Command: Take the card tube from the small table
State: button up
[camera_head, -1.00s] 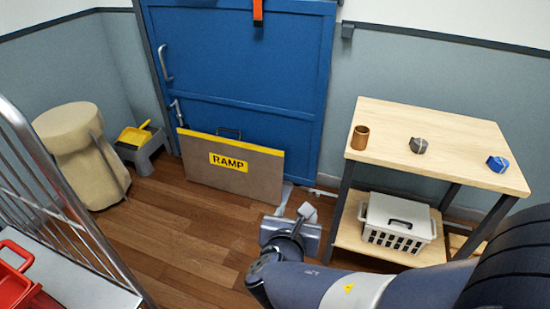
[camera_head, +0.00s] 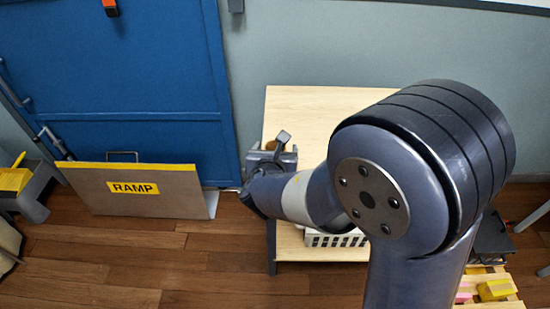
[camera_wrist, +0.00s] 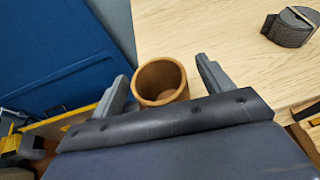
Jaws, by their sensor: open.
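The card tube (camera_wrist: 160,82) is a short brown open-topped cylinder. In the wrist view it stands upright near the left edge of the small table (camera_wrist: 205,22), which has a pale wooden top. My gripper (camera_wrist: 162,78) is open, with one finger on each side of the tube in that view; I cannot tell how far the fingers reach down beside it. In the head view the small table (camera_head: 300,105) is partly covered by my arm.
A dark grey rolled strap (camera_wrist: 290,27) lies on the tabletop to the right of the tube. A white basket (camera_head: 335,240) sits on the lower shelf. The ramp board (camera_head: 140,190) leans against the blue door (camera_head: 120,80) at left.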

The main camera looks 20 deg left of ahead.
jog(key=shift+w, duration=0.1)
jog(key=shift+c, duration=0.2)
jog(key=c, duration=1)
